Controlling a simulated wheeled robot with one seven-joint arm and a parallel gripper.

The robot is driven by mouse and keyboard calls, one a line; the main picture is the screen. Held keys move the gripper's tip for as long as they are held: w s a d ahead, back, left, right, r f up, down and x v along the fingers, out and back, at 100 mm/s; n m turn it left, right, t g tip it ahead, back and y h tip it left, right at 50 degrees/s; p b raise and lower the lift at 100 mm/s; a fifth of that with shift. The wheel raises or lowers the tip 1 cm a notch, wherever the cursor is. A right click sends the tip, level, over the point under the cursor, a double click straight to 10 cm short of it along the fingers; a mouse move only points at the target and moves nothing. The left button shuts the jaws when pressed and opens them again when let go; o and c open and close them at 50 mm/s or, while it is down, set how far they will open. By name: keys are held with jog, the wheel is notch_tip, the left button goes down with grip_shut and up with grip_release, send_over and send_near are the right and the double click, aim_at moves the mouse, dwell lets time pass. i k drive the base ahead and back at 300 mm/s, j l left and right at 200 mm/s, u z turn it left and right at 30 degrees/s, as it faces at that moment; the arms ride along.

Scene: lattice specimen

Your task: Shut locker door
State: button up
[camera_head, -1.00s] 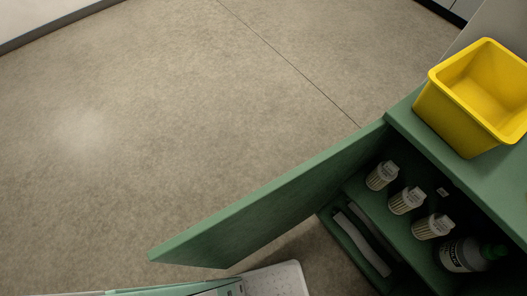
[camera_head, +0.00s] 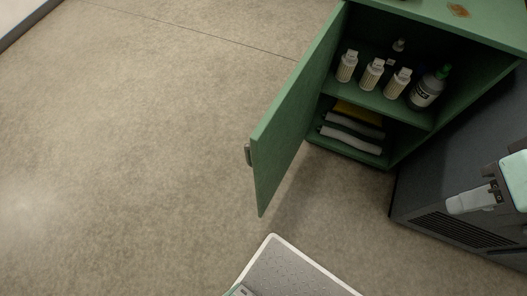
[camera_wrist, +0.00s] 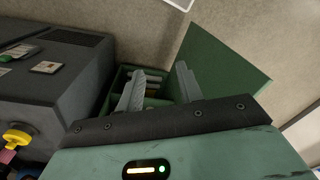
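The green locker (camera_head: 410,142) stands at the upper right of the head view. Its green door (camera_head: 295,115) is wide open and swings out to the left, with a grey handle (camera_head: 249,154) near its free edge. In the wrist view the door (camera_wrist: 222,62) shows beyond the right finger, and the locker's inside shows behind the fingers. My gripper (camera_head: 462,202) is at the right edge of the head view, in front of a dark cabinet and well apart from the door. In the wrist view my gripper (camera_wrist: 158,90) has its two fingers spread with nothing held between them.
A dark grey cabinet (camera_head: 425,190) is right of the locker and also fills the left of the wrist view (camera_wrist: 50,85). The floor (camera_head: 150,150) left of the door is clear.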

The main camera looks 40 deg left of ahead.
aim_at(275, 142)
jog(key=k+j+u, duration=0.15)
jog(key=k+j, duration=0.15)
jog(key=k+j+u, duration=0.15)
jog(key=j, duration=0.4)
jog(key=i+j+z, duration=0.1)
jog(key=j, duration=0.45)
jog(key=i+j+z, duration=0.1)
jog(key=j, duration=0.4)
jog(key=i+j+z, duration=0.2)
jog(key=j, duration=0.15)
jog(key=k+j+u, duration=0.1)
jog(key=j, duration=0.25)
jog(key=k+j+u, duration=0.1)
jog(key=k+j, duration=0.45)
jog(key=j, duration=0.15)
jog(key=k+j+u, duration=0.15)
jog(key=j, duration=0.2)
